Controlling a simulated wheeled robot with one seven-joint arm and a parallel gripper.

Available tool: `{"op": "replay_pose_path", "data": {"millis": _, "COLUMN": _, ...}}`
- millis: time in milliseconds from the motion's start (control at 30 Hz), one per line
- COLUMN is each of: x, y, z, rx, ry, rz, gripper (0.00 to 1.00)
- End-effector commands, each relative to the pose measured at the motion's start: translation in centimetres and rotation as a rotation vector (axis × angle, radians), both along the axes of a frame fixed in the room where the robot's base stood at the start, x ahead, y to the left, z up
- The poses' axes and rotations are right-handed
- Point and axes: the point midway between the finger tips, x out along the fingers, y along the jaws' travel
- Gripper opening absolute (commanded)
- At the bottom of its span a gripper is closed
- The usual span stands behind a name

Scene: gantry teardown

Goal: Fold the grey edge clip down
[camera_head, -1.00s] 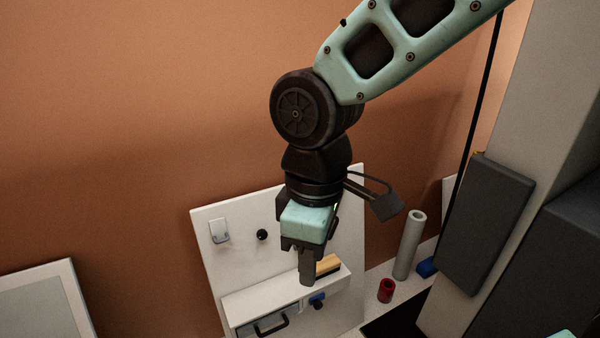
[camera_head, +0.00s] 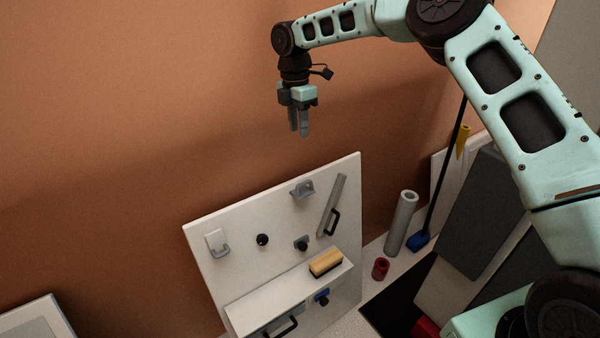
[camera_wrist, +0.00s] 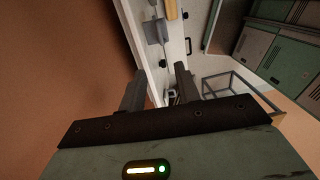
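The grey edge clip (camera_head: 303,189) appears to be the small grey bracket near the top edge of the white panel (camera_head: 210,280). Its hinge is too small to make out, so I cannot tell whether it is up or down. My gripper (camera_head: 299,132) hangs above the panel's top edge with its fingers pointing down, apart from the clip. In the wrist view my gripper (camera_wrist: 159,85) has its two fingers spread with nothing between them. The panel's edge shows beyond them, and I cannot pick out the clip with certainty there.
The panel also carries a light grey latch (camera_head: 217,243), black knob (camera_head: 262,240), grey bar (camera_head: 332,205) and shelf with a yellow block (camera_head: 325,262). A grey cylinder (camera_head: 401,224) and red cup (camera_head: 380,268) stand to the right. Space above the panel is clear.

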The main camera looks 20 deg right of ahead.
Motion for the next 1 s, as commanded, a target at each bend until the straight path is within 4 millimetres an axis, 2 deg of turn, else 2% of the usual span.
{"op": "replay_pose_path", "data": {"millis": 700, "x": -1.5, "y": -0.3, "z": -13.7, "rx": 0.002, "ry": 0.003, "rz": -0.001, "gripper": 0.32}}
{"op": "replay_pose_path", "data": {"millis": 833, "x": -1.6, "y": -0.4, "z": -15.2, "rx": 0.001, "ry": 0.002, "rz": -0.002, "gripper": 0.32}}
{"op": "replay_pose_path", "data": {"millis": 1000, "x": -1.6, "y": -0.4, "z": -16.1, "rx": 0.000, "ry": -0.001, "rz": -0.002, "gripper": 0.32}}
